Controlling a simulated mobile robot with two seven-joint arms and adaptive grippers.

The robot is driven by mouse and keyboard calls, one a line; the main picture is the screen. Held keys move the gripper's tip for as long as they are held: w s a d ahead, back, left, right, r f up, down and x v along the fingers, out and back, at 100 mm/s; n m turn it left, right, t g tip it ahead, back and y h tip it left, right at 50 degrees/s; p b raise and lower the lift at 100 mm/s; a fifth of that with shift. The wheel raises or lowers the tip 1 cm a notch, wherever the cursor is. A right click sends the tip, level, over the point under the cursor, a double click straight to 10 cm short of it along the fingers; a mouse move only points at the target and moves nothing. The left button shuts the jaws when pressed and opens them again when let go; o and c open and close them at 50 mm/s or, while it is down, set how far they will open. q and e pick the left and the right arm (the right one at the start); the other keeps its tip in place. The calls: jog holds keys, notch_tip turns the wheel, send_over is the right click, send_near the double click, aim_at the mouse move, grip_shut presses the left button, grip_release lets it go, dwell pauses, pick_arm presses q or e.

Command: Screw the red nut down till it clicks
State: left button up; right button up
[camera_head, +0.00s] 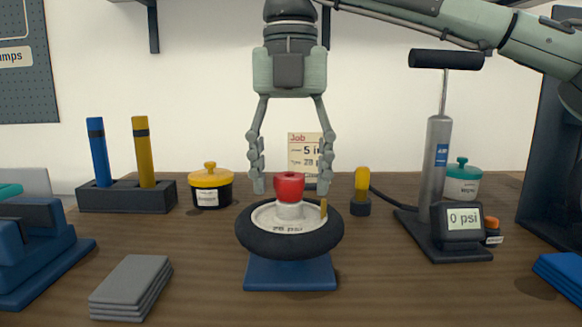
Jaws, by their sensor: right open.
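The red nut (289,186) sits on the pale hub in the middle of a small black tyre (289,240). The wheel lies flat on a blue stand (289,274) in the middle of the bench. My right gripper (290,182) points straight down with its fingers spread, one on each side of the nut. My left gripper is not in view.
A pump (438,170) with a gauge (463,220) reading 0 psi stands at right. Grey plates (132,287) lie at front left. The front middle bench is clear.

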notch_tip(320, 180, up, 12)
dwell(0.5)
jog(key=n+p, duration=0.7)
jog(key=n, duration=1.4)
jog(key=shift+n, duration=0.4)
jog(key=shift+o, duration=0.3)
